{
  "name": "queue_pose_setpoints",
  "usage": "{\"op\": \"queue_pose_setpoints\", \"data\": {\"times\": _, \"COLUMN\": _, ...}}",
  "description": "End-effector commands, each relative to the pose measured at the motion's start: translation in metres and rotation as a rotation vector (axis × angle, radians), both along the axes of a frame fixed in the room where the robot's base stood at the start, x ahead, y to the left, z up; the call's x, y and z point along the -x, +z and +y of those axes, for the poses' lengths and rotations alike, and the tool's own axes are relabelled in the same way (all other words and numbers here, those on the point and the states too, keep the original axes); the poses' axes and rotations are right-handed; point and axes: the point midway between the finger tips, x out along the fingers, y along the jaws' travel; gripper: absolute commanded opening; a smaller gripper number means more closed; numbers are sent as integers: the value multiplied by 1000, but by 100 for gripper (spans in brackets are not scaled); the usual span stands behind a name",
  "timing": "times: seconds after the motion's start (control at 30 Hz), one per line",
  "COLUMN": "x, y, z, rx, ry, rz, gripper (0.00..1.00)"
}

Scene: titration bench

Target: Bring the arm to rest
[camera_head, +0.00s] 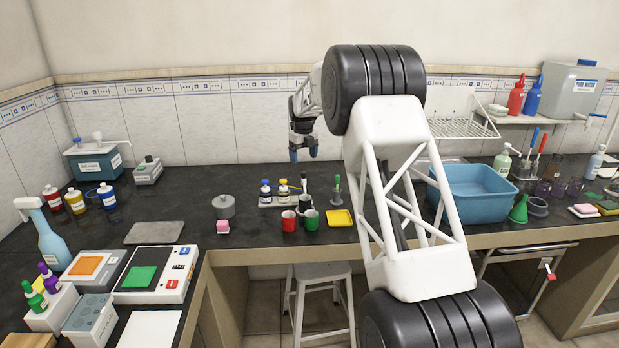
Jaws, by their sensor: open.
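My arm rises from the bottom right and bends over the middle of the bench, covering part of it. My gripper (303,154) hangs pointing down above the back of the bench, near the tiled wall, to the left of my arm. It is small in the view; its blue-tipped fingers look apart and nothing shows between them. It is above and behind the small bottles (266,193) and the red mug (289,221), touching neither as far as I can see.
A blue basin (478,193) stands right of my arm, below a drying rack (463,128). A green mug (312,219) and yellow tray (341,218) are near the front edge. Left are a blue wash bottle (47,238) and instruments. A stool (322,300) stands beneath the bench.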

Motion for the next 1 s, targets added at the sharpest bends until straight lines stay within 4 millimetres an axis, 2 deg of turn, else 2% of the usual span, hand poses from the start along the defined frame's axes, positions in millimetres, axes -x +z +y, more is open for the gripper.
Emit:
{"op": "queue_pose_setpoints", "data": {"times": 0.63, "x": 5, "y": 10, "z": -2, "rx": 0, "ry": 19, "rz": -2, "gripper": 81}}
{"op": "queue_pose_setpoints", "data": {"times": 0.87, "x": 30, "y": 33, "z": -10, "rx": 0, "ry": 121, "rz": -12, "gripper": 81}}
{"op": "queue_pose_setpoints", "data": {"times": 1.0, "x": 55, "y": 55, "z": -17, "rx": 1, "ry": 225, "rz": -22, "gripper": 81}}
